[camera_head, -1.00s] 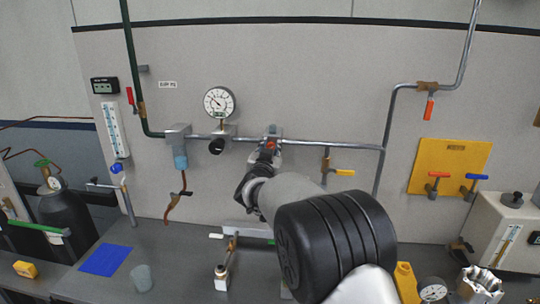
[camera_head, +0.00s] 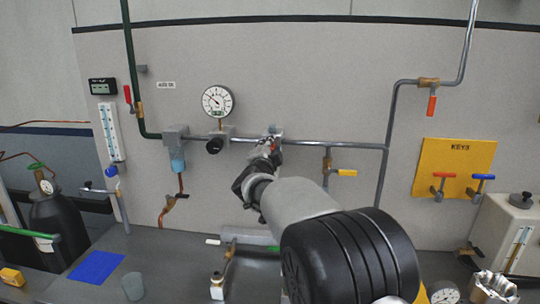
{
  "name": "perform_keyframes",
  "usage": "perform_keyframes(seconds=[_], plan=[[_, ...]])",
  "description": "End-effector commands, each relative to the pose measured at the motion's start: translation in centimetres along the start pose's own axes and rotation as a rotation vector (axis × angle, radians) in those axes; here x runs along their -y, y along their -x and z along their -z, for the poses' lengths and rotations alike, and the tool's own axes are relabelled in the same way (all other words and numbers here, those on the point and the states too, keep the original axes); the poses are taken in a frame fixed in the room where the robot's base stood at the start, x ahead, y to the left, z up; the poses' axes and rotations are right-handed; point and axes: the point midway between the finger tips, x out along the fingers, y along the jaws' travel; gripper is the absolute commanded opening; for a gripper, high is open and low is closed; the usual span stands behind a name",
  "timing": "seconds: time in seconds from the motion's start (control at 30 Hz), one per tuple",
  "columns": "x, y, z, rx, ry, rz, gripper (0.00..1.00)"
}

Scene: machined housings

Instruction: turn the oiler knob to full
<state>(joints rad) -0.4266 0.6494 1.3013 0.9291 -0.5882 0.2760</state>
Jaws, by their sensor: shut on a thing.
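The oiler (camera_head: 276,131) sits on the horizontal grey wall pipe, right of the round gauge. Only a small grey part shows at the top. Its knob is hidden behind my gripper. My gripper (camera_head: 271,144) reaches up to the oiler from below and in front, and is shut on the knob. A small reddish spot shows at the fingertips. My arm covers the area below and to the right, so the knob's setting cannot be read.
Left along the pipe are a round gauge (camera_head: 217,101), a black knob (camera_head: 214,146) and a filter unit (camera_head: 176,148). A yellow-handled valve (camera_head: 344,173) hangs close on the right. A yellow key board (camera_head: 455,160) is farther right. The grey bench below holds a blue mat (camera_head: 97,266).

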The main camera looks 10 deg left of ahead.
Motion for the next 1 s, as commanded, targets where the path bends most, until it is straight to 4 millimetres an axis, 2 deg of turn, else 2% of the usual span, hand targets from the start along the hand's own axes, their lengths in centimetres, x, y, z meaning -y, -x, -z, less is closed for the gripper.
perform_keyframes(seconds=[1.0], plan=[[-0.16, 0.00, -0.08, 0.000, -0.950, 0.000, 0.00]])
